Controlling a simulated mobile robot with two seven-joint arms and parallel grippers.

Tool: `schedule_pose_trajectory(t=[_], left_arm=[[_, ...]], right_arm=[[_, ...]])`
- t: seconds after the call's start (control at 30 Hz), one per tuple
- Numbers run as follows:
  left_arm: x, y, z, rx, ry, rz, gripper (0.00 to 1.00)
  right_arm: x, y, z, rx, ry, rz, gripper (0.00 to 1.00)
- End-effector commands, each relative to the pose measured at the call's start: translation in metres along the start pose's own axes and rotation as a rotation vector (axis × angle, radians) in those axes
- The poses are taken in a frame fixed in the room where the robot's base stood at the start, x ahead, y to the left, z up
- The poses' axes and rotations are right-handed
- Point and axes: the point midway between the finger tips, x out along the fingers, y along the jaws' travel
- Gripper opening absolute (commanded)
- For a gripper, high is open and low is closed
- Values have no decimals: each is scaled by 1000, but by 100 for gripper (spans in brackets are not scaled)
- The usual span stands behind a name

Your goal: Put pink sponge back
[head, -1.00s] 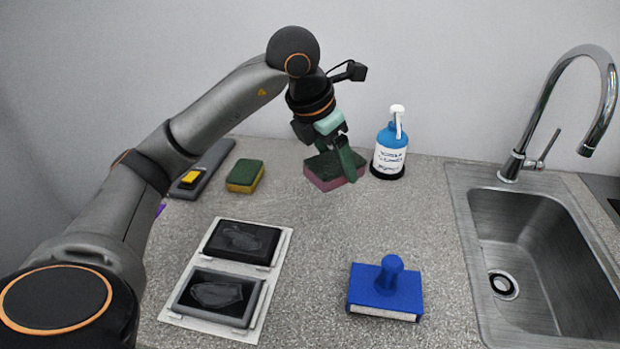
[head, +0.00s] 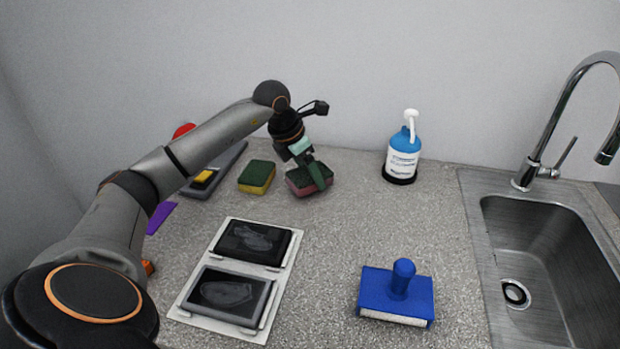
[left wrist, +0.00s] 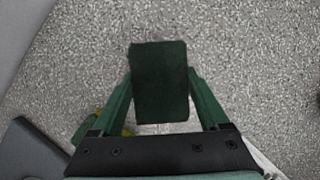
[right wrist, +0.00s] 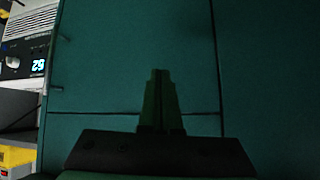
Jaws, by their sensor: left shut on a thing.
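The pink sponge (head: 298,186), with a dark green top, is beside the yellow-green sponge (head: 256,177) at the back of the counter in the head view. My left gripper (head: 314,176) is shut on it from above. In the left wrist view the sponge's dark green face (left wrist: 160,82) fills the space between the fingers of the left gripper (left wrist: 160,95). Whether the sponge touches the counter is hard to tell. In the right wrist view my right gripper (right wrist: 161,100) is shut, its fingers together with nothing between them, in front of a dark teal surface.
A blue soap bottle (head: 403,155) stands at the back right, left of the sink (head: 545,245). A grey tray (head: 225,165) lies left of the sponges. A white holder with two dark pads (head: 275,285) and a blue-handled block (head: 397,292) lie in front. The middle counter is clear.

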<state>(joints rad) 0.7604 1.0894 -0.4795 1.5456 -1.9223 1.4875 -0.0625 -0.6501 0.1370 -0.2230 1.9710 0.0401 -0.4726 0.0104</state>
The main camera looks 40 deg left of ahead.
Motion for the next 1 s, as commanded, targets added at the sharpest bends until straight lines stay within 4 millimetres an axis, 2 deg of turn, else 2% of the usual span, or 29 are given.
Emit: schedule_pose_trajectory(t=[0.03,0.13,0.43,0.47,0.67,0.87,1.0], left_arm=[[8,-1,-4,1,2,-3,0],[15,-1,-6,1,1,-1,0],[17,-1,-7,1,-1,0,0],[17,-1,-7,1,-1,0,79],[16,-1,-7,1,-1,0,100],[16,-1,-6,1,-1,0,100],[8,0,-6,1,-2,1,100]], right_arm=[[0,0,-1,-1,2,-1,0],[0,0,-1,-1,2,-1,0],[1,-1,1,-1,0,-2,0],[1,-1,1,-1,0,-2,0],[1,-1,2,-1,-2,-2,0],[1,-1,2,-1,-3,-2,0],[1,-1,1,-1,-3,-2,0]])
